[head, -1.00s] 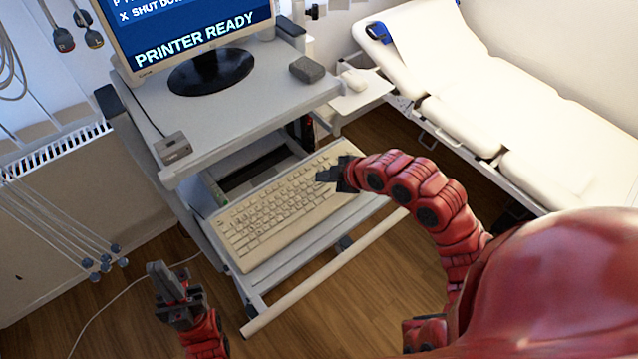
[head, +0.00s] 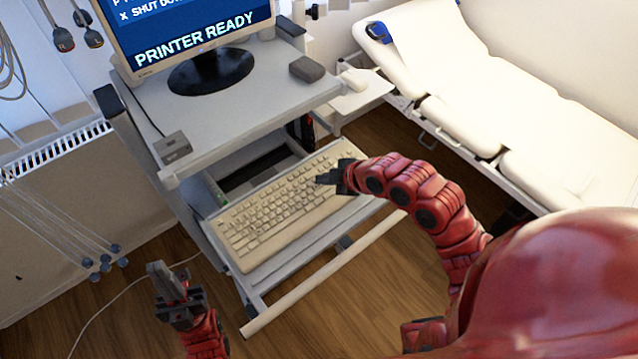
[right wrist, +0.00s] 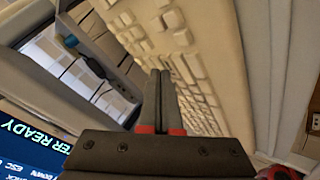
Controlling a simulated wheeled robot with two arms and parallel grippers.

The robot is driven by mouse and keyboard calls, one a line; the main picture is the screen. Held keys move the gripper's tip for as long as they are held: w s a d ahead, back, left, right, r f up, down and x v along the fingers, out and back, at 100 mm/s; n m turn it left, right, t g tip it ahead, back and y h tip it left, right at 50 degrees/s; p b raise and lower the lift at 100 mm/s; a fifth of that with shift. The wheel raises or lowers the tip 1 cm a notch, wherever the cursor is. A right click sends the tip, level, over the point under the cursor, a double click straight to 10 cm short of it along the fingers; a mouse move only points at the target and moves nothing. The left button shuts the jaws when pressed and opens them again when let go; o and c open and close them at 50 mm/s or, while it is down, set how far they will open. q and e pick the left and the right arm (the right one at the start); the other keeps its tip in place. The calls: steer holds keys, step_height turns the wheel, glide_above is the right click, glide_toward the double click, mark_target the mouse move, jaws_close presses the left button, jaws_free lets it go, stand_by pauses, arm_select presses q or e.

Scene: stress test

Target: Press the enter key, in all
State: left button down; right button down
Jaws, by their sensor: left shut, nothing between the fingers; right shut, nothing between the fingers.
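The beige keyboard (head: 270,215) lies on the pull-out shelf of a grey cart. My right gripper (head: 322,178) is shut and empty, with its fingertips over the right part of the keyboard in the head view. In the right wrist view, the shut fingers (right wrist: 160,85) point at the rows of keys on the keyboard (right wrist: 185,45). I cannot tell whether the tips touch a key, and the enter key cannot be made out by its label. My left gripper (head: 157,272) is shut and empty, left of the cart and apart from the keyboard. The monitor (head: 185,35) shows "PRINTER READY".
The cart's top shelf (head: 230,105) overhangs behind the keyboard and carries a small grey box (head: 173,147) and a dark box (head: 306,70). A white rail (head: 325,278) runs in front of the keyboard shelf. A white couch (head: 500,90) stands at the right, a radiator (head: 60,175) at the left.

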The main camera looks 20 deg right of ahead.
steer(key=shift+f, duration=0.25)
steer(key=shift+r, duration=0.1)
stand_by(0.4)
steer(key=shift+r+p, duration=0.7)
steer(key=shift+p, duration=0.1)
step_height(320, 180, up, 5)
steer(key=p, duration=0.4)
steer(key=shift+p, duration=0.35)
